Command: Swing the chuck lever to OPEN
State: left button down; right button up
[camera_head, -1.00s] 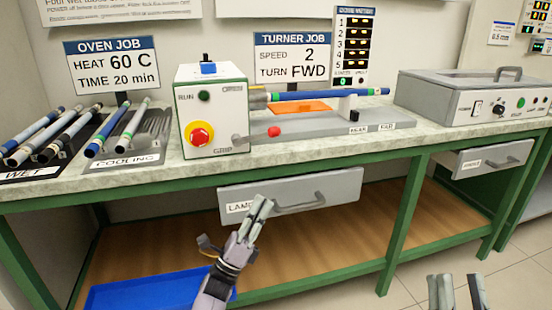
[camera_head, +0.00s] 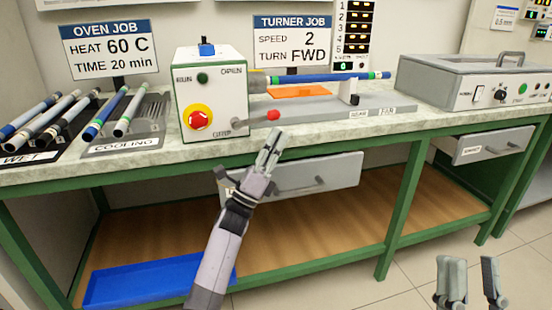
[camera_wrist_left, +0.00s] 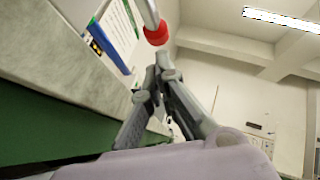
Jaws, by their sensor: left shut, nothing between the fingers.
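The chuck lever has a red knob (camera_head: 273,115) on a grey arm that comes out of the front of the white turner box (camera_head: 215,120). The lever points right and slightly up, with the OPEN label above it and the GRIP label near its pivot. My left gripper (camera_head: 273,134) is shut and empty, its fingertips just below the knob in the head view. The left wrist view shows the knob (camera_wrist_left: 157,33) just beyond the shut fingertips; I cannot tell whether they touch. My right gripper (camera_head: 470,262) is open and empty at the bottom right.
A blue rod (camera_head: 330,77) lies in the turner above its grey bed. A red stop button (camera_head: 198,118) sits left of the lever. The bench edge and a slightly open drawer (camera_head: 330,175) are below. The cooling rack (camera_head: 130,140) stands left.

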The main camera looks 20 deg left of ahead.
pick_arm(q)
jog(key=shift+w+a+r, duration=0.1)
jog(key=shift+a+r, duration=0.05)
jog(key=shift+r, duration=0.15)
